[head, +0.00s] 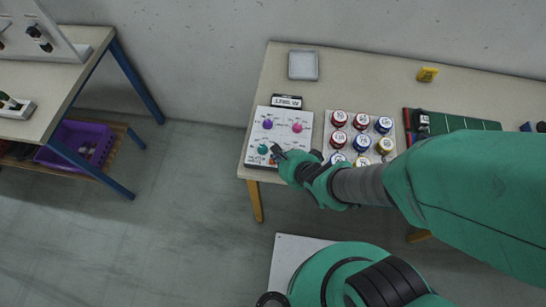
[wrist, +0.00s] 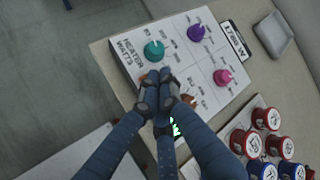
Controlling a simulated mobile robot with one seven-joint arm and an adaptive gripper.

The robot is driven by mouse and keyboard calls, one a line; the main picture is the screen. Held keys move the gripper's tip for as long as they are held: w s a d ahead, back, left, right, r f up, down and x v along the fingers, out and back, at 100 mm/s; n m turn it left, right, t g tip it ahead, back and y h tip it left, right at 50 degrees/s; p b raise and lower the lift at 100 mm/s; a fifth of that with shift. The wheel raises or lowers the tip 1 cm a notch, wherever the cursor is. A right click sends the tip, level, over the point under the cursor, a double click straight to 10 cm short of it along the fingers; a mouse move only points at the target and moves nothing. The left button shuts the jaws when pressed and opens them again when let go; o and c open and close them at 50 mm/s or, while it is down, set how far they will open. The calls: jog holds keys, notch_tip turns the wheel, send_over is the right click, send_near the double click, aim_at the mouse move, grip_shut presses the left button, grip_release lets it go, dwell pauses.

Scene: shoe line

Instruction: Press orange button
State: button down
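A white control panel (head: 284,113) lies on the table's left end, with a purple knob (wrist: 196,33), a pink knob (wrist: 222,77) and a teal knob (wrist: 154,51). My gripper (wrist: 162,76) is over the panel's near part, just below the teal knob; it also shows in the head view (head: 276,152). Its fingers are together, with nothing seen between them. A bit of orange (wrist: 187,98) shows right beside the fingers, likely the orange button, mostly hidden behind them. I cannot tell whether the fingertips touch it.
A small display (head: 286,101) stands behind the panel. A white board with several red, blue and yellow round pieces (head: 338,118) lies right of it, close to my arm. A grey tray (head: 303,64) is at the back. The floor left of the table is clear.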

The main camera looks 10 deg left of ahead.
jog(key=shift+r+p, duration=1.7)
jog(key=shift+r, duration=0.25)
jog(key=w+d+r+n+h, duration=0.2)
jog(key=w+d+r+n, duration=0.1)
jog(key=d+r, duration=0.5)
jog(key=w+d+r+n+h, duration=0.2)
jog(key=d+r+n, duration=0.2)
jog(key=d+r, duration=0.45)
jog(key=s+d+r+n+h, duration=0.1)
jog(key=s+d+r+n, duration=0.2)
jog(key=s+r, duration=0.3)
jog(key=s+d+r+n+g+h, duration=0.1)
jog(key=s+d+r+n, duration=0.3)
jog(key=r, duration=0.6)
jog(key=s+d, duration=0.2)
jog(key=shift+s+d+r+n, duration=0.15)
jog(key=shift+d+r+n, duration=0.15)
jog(key=shift+r, duration=0.1)
